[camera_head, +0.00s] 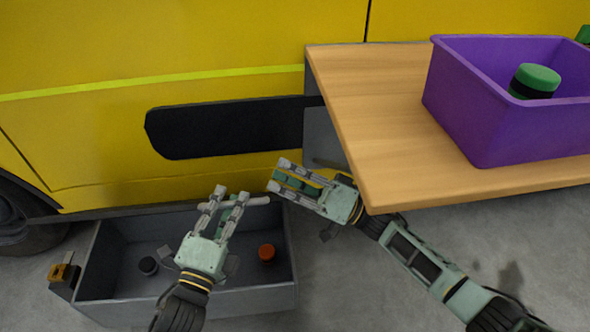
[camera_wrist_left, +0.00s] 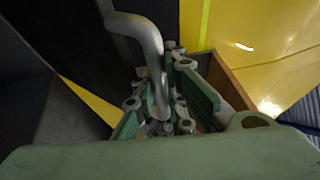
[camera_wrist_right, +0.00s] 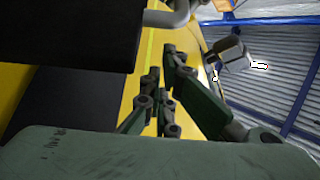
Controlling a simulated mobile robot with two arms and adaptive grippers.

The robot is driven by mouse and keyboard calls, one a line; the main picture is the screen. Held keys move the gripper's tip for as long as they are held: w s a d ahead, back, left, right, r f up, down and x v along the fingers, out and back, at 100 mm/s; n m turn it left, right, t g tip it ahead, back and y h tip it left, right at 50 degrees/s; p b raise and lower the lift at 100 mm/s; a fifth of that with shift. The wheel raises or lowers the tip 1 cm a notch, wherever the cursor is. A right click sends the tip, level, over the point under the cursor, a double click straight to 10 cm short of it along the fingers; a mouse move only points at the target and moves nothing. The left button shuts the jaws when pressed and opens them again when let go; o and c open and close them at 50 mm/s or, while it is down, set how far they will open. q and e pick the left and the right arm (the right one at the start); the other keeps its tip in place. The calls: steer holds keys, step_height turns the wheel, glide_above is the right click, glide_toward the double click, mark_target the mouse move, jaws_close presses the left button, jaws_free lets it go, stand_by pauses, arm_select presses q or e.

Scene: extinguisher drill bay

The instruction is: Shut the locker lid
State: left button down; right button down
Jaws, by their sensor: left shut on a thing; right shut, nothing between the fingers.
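The locker is an open grey box (camera_head: 285,262) on the floor at lower left in the head view. Its lid (camera_head: 120,212) shows as a thin dark edge along the back, seemingly raised. A grey bar handle (camera_head: 259,201) sticks out beside my left gripper (camera_head: 230,192). In the left wrist view the bent handle (camera_wrist_left: 150,45) runs down between the fingers, which are shut on it. My right gripper (camera_head: 277,175) is shut and empty, just right of the handle and apart from it. The handle also shows at the top of the right wrist view (camera_wrist_right: 180,14).
A wooden table (camera_head: 370,110) with a purple crate (camera_head: 520,140) stands at right. A yellow vehicle side (camera_head: 80,130) rises behind.

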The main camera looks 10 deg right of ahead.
arm_select(q)
steer(key=shift+r, duration=0.1)
arm_select(e)
steer(key=shift+s+a+f, duration=0.15)
steer(key=shift+s+f, duration=0.2)
steer(key=shift+s, duration=0.15)
arm_select(q)
steer(key=shift+a+r, duration=0.1)
steer(key=shift+r, duration=0.1)
arm_select(e)
steer(key=shift+s+a+f, duration=0.2)
steer(key=shift+s+f, duration=0.65)
steer(key=shift+s, duration=0.2)
arm_select(q)
steer(key=c, duration=2.2)
jaws_free()
steer(key=shift+o, duration=0.8)
steer(key=shift+w, duration=0.1)
arm_select(e)
steer(key=shift+w+d, duration=0.1)
steer(key=shift+d, duration=0.05)
